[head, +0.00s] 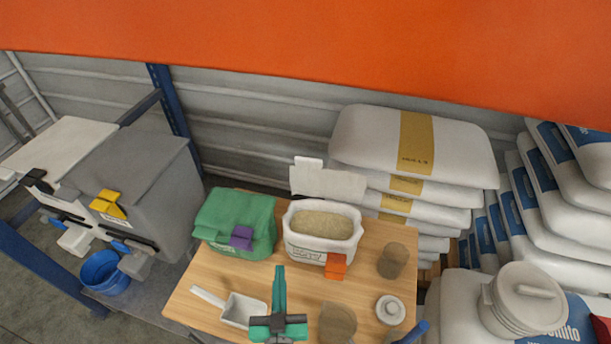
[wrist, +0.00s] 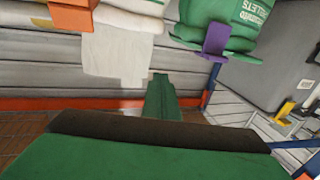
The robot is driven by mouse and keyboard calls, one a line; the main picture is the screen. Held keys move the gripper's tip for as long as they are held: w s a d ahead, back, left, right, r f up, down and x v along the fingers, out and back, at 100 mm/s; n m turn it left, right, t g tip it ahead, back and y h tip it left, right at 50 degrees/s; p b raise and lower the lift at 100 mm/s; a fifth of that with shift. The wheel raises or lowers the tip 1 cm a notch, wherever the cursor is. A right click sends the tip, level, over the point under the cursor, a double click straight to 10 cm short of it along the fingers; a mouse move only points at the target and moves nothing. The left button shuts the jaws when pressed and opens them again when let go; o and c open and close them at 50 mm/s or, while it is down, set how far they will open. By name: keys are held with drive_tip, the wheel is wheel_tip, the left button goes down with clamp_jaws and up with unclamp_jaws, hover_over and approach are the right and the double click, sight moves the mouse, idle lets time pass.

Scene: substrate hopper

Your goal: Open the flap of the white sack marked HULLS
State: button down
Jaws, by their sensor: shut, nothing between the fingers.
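The white sack (head: 290,243) stands on the wooden table, with dark print on its front that is too small to read surely. Its mouth is open and pale grain (head: 322,224) shows inside. Its white flap (head: 328,183) is folded up and back behind the mouth; it also shows in the wrist view (wrist: 112,52). An orange clip (head: 336,266) is on the sack's front right, and shows at the top left of the wrist view (wrist: 74,14). My green gripper (head: 280,275) is shut and empty, in front of the sack and apart from the flap.
A green sack (head: 230,215) with a purple clip (head: 241,237) stands left of the white sack. A white scoop (head: 243,310), brown cups (head: 392,260) and a white lid (head: 390,309) are on the table (head: 190,292). A grey hopper (head: 150,185) stands left; stacked sacks (head: 365,140) are behind.

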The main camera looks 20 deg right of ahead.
sight(308, 162)
drive_tip(key=w+d+r+m+h, duration=0.1)
drive_tip(key=w+d+r, duration=0.3)
drive_tip(key=w, duration=0.2)
drive_tip(key=w+d+r+m+h, duration=0.1)
drive_tip(key=w+d+r+h, duration=0.1)
drive_tip(key=w+d+r, duration=0.2)
drive_tip(key=w+d+r+m+h, duration=0.1)
drive_tip(key=w+d+r, duration=0.4)
drive_tip(key=w, duration=0.5)
drive_tip(key=shift+w+d+t+h, duration=0.15)
drive_tip(key=shift+d+t+h, duration=0.1)
drive_tip(key=shift+t+h, duration=0.2)
drive_tip(key=shift+r, duration=0.1)
drive_tip(key=shift+x, duration=2.3)
drive_tip(key=shift+r, duration=0.1)
drive_tip(key=shift+s+a, duration=0.15)
drive_tip(key=shift+s, duration=0.1)
drive_tip(key=s+a, duration=0.6)
drive_tip(key=s, duration=0.5)
drive_tip(key=shift+s+a, duration=0.25)
drive_tip(key=shift+s, duration=0.15)
drive_tip(key=shift+f, duration=0.2)
